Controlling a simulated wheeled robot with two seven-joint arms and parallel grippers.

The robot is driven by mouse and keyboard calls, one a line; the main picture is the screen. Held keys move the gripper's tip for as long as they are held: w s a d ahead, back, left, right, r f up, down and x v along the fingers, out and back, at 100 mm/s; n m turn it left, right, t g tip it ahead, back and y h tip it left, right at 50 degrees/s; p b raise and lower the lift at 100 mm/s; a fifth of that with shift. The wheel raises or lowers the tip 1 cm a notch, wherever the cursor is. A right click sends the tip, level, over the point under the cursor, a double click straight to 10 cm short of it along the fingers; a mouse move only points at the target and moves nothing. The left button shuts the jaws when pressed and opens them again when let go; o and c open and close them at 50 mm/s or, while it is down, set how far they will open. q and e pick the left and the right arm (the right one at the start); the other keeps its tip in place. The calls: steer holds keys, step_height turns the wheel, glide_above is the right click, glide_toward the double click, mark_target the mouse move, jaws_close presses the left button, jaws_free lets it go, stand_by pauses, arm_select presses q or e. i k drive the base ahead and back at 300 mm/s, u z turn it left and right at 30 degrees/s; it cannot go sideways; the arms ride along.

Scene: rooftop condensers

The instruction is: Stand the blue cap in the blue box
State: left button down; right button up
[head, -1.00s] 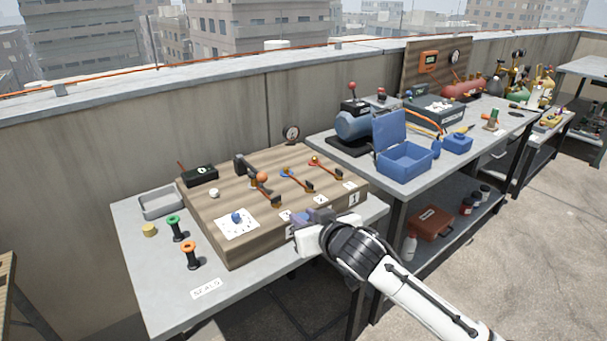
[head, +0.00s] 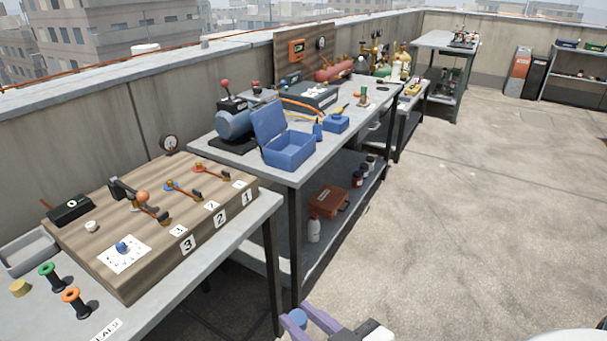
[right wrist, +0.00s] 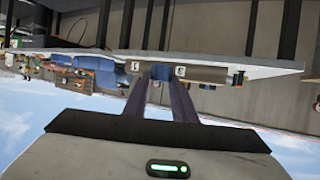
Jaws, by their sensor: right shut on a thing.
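The blue cap (head: 298,317) is between the fingers of my right gripper (head: 304,319), at the bottom of the head view. The gripper is shut on it. In the right wrist view, a blue patch (right wrist: 160,72) shows between the two fingertips. The cap is held in the air, in front of the benches and apart from them. The blue box (head: 289,152) stands on the second bench with its lid raised at the back. Its inside is only partly visible. My left gripper is not in view.
A smaller blue container (head: 336,123) and a blue bottle (head: 318,131) stand near the box. Open floor (head: 450,240) lies to the right.

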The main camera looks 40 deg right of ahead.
mark_target(290, 150)
steer(key=z, duration=2.6)
steer(key=i, duration=2.5)
steer(key=u, duration=3.4)
steer(key=i, duration=0.5)
steer(key=z, duration=0.05)
